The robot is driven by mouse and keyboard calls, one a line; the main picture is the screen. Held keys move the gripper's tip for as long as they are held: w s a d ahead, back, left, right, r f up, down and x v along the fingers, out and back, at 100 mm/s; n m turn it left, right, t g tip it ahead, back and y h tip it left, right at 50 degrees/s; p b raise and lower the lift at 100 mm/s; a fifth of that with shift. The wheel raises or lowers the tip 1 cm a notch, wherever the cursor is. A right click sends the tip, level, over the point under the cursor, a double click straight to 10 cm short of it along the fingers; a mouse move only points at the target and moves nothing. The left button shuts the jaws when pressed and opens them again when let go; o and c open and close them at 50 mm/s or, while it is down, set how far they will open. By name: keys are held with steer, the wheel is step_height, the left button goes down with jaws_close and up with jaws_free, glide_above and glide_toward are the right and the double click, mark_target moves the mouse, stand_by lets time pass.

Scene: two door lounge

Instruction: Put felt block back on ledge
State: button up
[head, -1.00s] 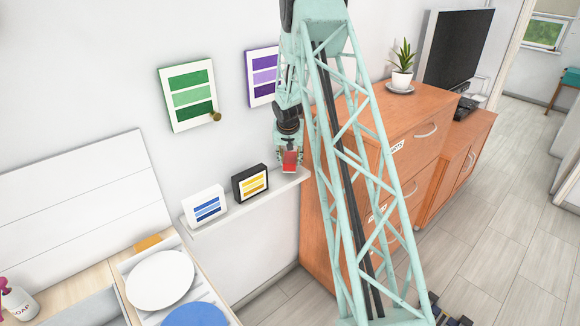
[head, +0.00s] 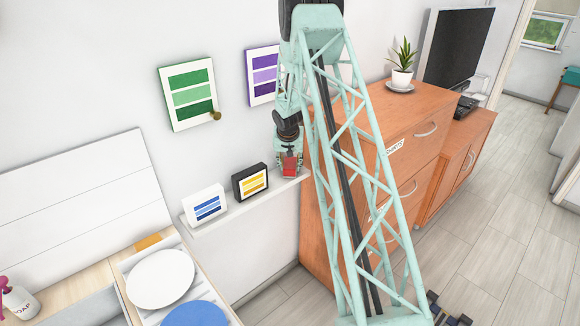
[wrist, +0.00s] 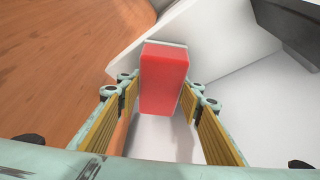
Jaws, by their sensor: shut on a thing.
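My gripper (head: 289,162) is shut on a red block (head: 289,170), which I take to be the felt block. The block is over the right end of the white wall ledge (head: 232,216). In the wrist view the red block (wrist: 164,82) sits between the yellow-padded fingers (wrist: 160,98), with a pale edge at its far end. The white ledge (wrist: 222,38) is just beyond that end. I cannot tell whether the block touches the ledge.
A black-framed yellow-striped picture (head: 251,183) and a white blue-striped one (head: 205,206) stand on the ledge, left of the gripper. An orange-brown cabinet (head: 400,140) is close on the right. Green (head: 188,98) and purple (head: 262,75) pictures hang above.

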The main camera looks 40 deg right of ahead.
steer(key=shift+f, duration=0.1)
steer(key=o, duration=0.8)
steer(key=shift+s+a+r, duration=0.1)
steer(key=shift+r, duration=0.4)
steer(key=shift+b+v, duration=0.3)
steer(key=shift+v, duration=5.3)
steer(key=shift+r, duration=0.1)
